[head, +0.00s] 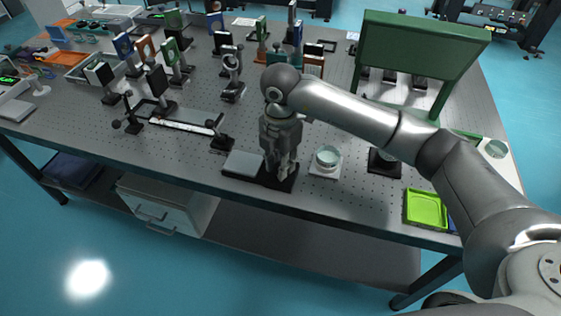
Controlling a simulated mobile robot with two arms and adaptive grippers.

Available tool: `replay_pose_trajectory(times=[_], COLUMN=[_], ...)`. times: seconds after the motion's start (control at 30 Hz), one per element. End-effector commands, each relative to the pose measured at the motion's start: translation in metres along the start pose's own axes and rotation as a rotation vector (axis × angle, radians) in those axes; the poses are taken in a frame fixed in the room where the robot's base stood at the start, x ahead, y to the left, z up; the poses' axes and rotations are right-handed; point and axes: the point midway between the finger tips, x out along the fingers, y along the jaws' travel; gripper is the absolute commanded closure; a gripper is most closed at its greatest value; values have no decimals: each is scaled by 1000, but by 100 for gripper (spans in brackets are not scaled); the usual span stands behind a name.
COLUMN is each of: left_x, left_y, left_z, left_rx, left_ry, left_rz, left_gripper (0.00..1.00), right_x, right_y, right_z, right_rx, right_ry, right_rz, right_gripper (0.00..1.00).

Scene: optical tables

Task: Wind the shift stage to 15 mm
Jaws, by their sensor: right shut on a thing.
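The shift stage, a low black base with a flat grey plate (243,164) on its left part, lies near the front edge of the optical table. My right gripper (284,175) points down over the right part of this black base. It is shut on what appears to be the stage's knob, which the fingers hide. The stage's scale and reading are too small to make out. My left gripper is not in view.
A round glass dish on a white base (326,160) stands close right of my gripper. A black-based holder (384,162) and a green tray (426,208) are further right. A rail with a white scale (180,127) lies left. Several optic mounts and a green panel (420,45) stand behind.

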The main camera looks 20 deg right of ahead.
Motion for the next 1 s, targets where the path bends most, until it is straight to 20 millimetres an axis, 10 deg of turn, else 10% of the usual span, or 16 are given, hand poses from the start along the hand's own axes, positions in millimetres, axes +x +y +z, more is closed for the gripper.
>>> replay_pose_trajectory(times=[0.3, 0.33, 0.5, 1.0], left_x=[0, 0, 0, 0], left_y=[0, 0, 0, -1], left_z=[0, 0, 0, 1], left_rx=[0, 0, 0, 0], left_ry=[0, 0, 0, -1], left_rz=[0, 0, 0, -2], left_gripper=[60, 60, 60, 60], right_x=[-1, -1, 0, -24], right_y=[1, 1, 0, 1], right_z=[0, 0, 0, 0], right_rx=[0, 0, 0, -2], right_ry=[0, 0, 0, -1], right_rz=[2, 2, 2, 4], right_gripper=[99, 72, 52, 52])
